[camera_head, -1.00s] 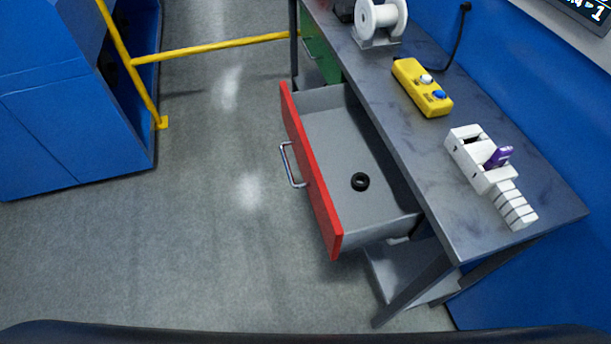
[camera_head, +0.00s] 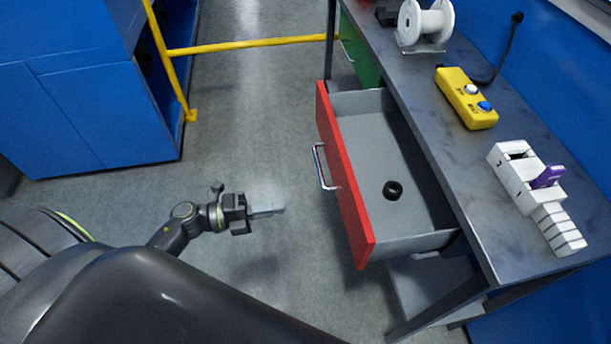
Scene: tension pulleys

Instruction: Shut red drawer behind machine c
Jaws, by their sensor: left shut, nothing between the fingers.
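The red drawer (camera_head: 345,178) stands pulled out from under the grey workbench, its front facing left. Its metal handle (camera_head: 322,167) is on the front. A small black ring (camera_head: 393,190) lies on the drawer's grey floor. My left gripper (camera_head: 280,207) is shut and empty, to the left of the red front and a little below the handle in the picture. A gap shows between the fingertips and the drawer front. My right gripper is out of view.
The workbench top (camera_head: 450,150) carries a yellow button box (camera_head: 466,98), a white spool (camera_head: 424,24) and a white fixture with a purple part (camera_head: 538,195). A green drawer (camera_head: 360,52) is farther back. A yellow rail (camera_head: 247,44) and blue machine (camera_head: 90,90) stand left. Floor between is clear.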

